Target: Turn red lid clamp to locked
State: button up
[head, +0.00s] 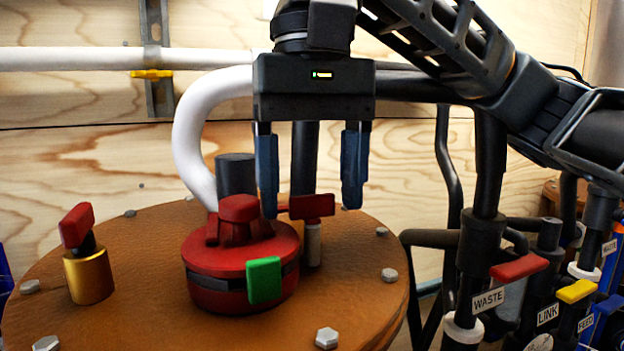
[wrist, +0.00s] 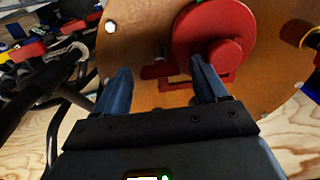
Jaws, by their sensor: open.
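A round red lid (head: 215,262) with a raised red knob (head: 238,208) and a green tab (head: 264,281) on its rim sits on the brown tank top. Just behind its right side a red bar handle (head: 312,206) stands on a pale post. Which of these red parts is the lid clamp I cannot tell for sure. My gripper (head: 311,209) points down, open and empty. In the head view its fingers are either side of the bar handle, the left finger close to the lid. In the wrist view the lid (wrist: 235,20) is beside the right finger; contact is unclear.
A red-handled brass valve (head: 88,275) stands left on the brown tank top (head: 150,325), among bolts. A white hose (head: 190,135) curves down behind the lid. Labelled valves with red (head: 519,267) and yellow (head: 577,291) handles crowd the right.

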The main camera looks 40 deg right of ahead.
grip_shut()
dwell(0.7)
